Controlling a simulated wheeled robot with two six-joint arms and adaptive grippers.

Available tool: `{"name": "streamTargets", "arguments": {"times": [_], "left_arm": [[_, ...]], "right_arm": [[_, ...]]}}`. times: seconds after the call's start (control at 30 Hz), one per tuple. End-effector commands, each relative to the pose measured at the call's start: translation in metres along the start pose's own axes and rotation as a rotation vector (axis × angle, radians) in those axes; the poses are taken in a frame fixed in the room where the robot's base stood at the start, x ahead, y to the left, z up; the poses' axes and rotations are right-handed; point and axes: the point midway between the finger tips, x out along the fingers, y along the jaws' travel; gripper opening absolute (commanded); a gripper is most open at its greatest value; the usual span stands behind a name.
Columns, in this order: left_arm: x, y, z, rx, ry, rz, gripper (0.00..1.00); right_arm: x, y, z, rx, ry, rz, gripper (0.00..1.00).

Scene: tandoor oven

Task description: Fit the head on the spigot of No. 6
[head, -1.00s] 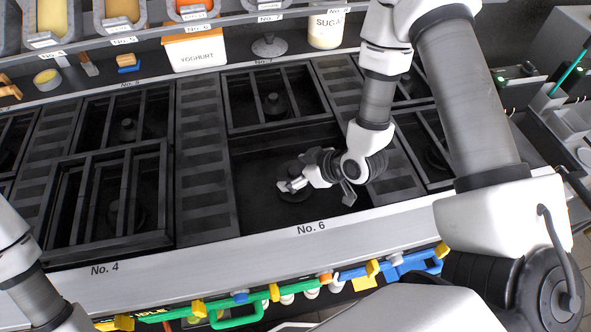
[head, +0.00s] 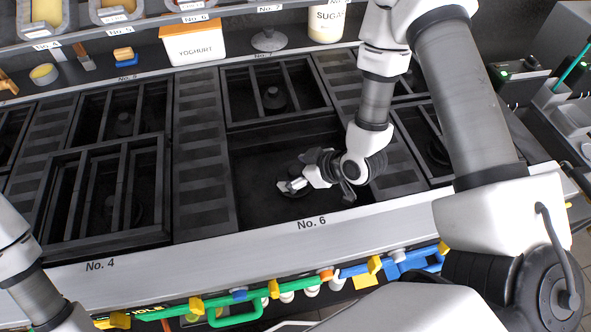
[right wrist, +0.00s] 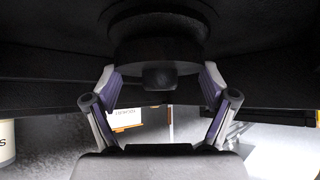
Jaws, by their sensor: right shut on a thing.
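My right gripper (head: 291,186) is low inside the open bay of No. 6 (head: 258,205), whose front edge carries the label No. 6 (head: 312,223). It is shut on a dark round head. In the right wrist view the head (right wrist: 152,48) is a broad dark disc with a small knob between the two fingers. The spigot of No. 6 cannot be seen; the head and gripper hide that spot. I cannot tell whether the head is seated or tilted. Only part of my left arm shows at the lower left; its gripper is out of view.
A slatted grate (head: 275,95) covers the bay behind, and another (head: 105,200) covers No. 4. A yoghurt tub (head: 193,44), a grey stand (head: 269,39) and a sugar jar (head: 327,22) stand at the back. Green and blue handles hang along the front.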

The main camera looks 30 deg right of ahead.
Motion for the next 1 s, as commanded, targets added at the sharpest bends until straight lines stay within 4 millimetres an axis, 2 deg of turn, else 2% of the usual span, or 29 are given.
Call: {"name": "streamTargets", "arguments": {"times": [0.1,0.13,0.17,0.53,1.0], "left_arm": [[0.003,0.0,0.0,0.0,0.0,0.0,0.91],[0.003,0.0,0.0,0.0,0.0,0.0,0.91],[0.002,0.0,0.0,0.0,0.0,0.0,0.91],[0.001,0.0,0.0,0.0,0.0,0.0,0.91],[-0.038,0.0,0.0,0.0,0.0,0.0,0.91]], "right_arm": [[0.003,0.0,0.002,-0.001,0.002,0.0,0.21],[0.003,0.0,0.002,-0.001,0.002,0.0,0.87],[0.002,0.0,0.002,-0.001,0.002,0.0,0.98],[0.0,0.0,0.002,0.001,-0.001,0.0,1.0],[-0.045,0.0,-0.001,0.005,-0.003,-0.001,1.0]]}}
